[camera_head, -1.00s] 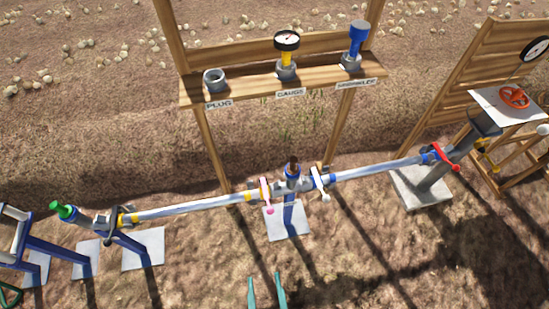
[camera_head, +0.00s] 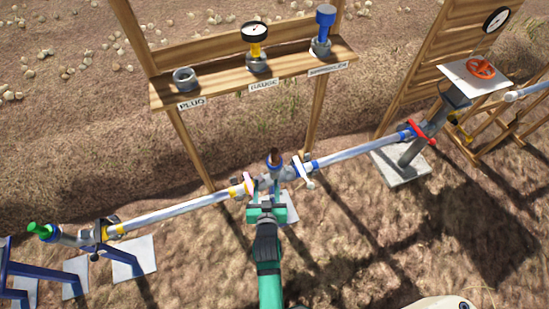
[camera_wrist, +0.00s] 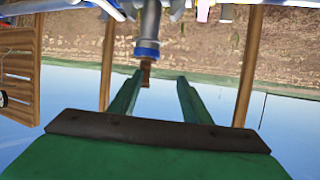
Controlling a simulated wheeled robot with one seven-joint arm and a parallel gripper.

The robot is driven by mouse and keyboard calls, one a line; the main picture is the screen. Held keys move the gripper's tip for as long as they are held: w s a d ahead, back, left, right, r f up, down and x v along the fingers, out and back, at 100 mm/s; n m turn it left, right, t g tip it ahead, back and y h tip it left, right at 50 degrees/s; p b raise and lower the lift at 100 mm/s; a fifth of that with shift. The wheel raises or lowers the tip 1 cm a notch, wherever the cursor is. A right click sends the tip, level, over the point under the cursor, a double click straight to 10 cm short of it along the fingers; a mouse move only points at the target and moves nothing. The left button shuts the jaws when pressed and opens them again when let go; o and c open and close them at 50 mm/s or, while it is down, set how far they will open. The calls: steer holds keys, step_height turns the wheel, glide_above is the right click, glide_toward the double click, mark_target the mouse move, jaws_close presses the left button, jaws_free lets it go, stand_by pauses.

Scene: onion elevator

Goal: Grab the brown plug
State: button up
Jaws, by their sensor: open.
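The brown plug (camera_head: 275,155) sits upright on top of the blue-ringed fitting (camera_head: 275,167) in the middle of the pipe line. In the wrist view, which is upside down, the brown plug (camera_wrist: 146,72) shows below the blue ring, close to the left finger. My gripper (camera_head: 263,184) is open and empty, reaching the pipe from the front, with its fingertips around the height of the fitting. In the wrist view my gripper (camera_wrist: 160,78) has its two fingers apart; the plug appears nearer the left one. Contact cannot be told.
A wooden shelf (camera_head: 215,92) behind the pipe holds a grey ring above the PLUG label (camera_head: 191,103), a gauge (camera_head: 256,45) and a blue sprinkler (camera_head: 323,30). Pink and white valve handles (camera_head: 303,172) flank the fitting. A red handle (camera_head: 414,132) is further right.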

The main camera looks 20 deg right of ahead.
mark_target(275, 158)
steer(key=shift+m+h, duration=0.3)
steer(key=shift+h, duration=0.1)
steer(key=w+d, duration=0.1)
steer(key=w, duration=0.1)
steer(key=w+d, duration=0.2)
steer(key=w+d+r, duration=0.1)
steer(key=w+d, duration=0.1)
steer(key=shift+w, duration=0.35)
steer(key=shift+g, duration=0.3)
steer(key=x, duration=0.5)
steer(key=shift+w+d, duration=0.1)
steer(key=shift+f+x, duration=0.15)
steer(key=shift+x, duration=1.3)
steer(key=shift+f+x, duration=0.15)
steer(key=shift+x, duration=1.3)
jaws_close()
